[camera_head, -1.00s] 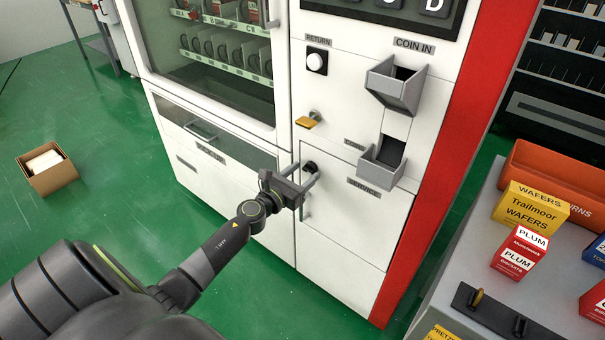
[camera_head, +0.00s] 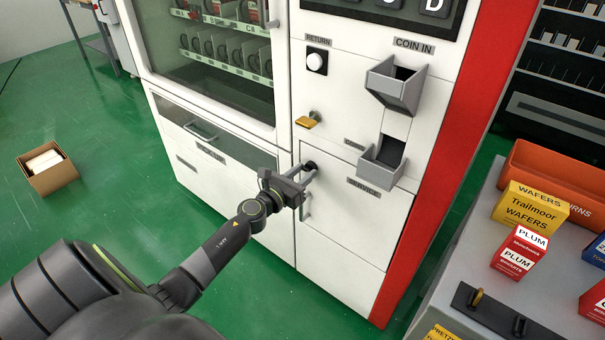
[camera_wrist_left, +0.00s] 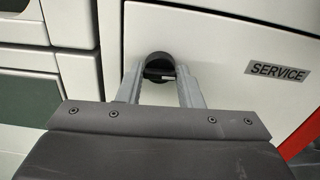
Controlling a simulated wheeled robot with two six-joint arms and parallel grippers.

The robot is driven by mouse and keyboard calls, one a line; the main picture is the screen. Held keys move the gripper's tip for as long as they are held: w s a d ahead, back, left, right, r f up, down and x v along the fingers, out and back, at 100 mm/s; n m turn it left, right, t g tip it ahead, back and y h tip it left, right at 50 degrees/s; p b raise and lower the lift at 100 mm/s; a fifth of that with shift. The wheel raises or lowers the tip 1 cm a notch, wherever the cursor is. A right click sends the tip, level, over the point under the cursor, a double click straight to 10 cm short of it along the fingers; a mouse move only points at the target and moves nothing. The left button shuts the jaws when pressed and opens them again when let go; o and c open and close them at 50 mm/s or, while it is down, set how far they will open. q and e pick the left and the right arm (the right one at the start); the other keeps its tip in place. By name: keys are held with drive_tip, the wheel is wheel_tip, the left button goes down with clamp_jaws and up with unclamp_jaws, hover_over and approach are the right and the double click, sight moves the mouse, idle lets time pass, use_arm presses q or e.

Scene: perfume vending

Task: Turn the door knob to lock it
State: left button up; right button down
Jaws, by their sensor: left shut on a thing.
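The black door knob (camera_head: 310,166) sits at the upper left of the white service door (camera_head: 345,225) of the vending machine. My left gripper (camera_head: 308,174) reaches it from the front and is shut on it. In the left wrist view, the knob (camera_wrist_left: 160,66) is a round black piece between the two grey fingertips, and the fingers hide part of it. The service door looks flush with the machine front. My right gripper is in neither view.
A yellow key-like piece (camera_head: 306,122) sticks out above. Grey coin trays (camera_head: 384,162) jut out to the right. A counter (camera_head: 455,250) with boxes stands at the right.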

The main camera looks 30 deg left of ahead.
use_arm(q)
drive_tip(key=n, duration=0.3)
drive_tip(key=shift+a+n, duration=0.1)
drive_tip(key=shift+n, duration=0.2)
drive_tip(key=n+p, duration=0.1)
drive_tip(key=n, duration=0.2)
drive_tip(key=shift+n, duration=0.4)
drive_tip(key=n, duration=0.3)
drive_tip(key=shift+a+n, duration=0.1)
drive_tip(key=shift+n, duration=0.2)
drive_tip(key=n+p, duration=0.1)
drive_tip(key=n, duration=0.2)
drive_tip(key=shift+f, duration=0.1)
drive_tip(key=shift+f+n+p, duration=0.1)
drive_tip(key=shift+n+p, duration=0.4)
drive_tip(key=shift+n, duration=1.1)
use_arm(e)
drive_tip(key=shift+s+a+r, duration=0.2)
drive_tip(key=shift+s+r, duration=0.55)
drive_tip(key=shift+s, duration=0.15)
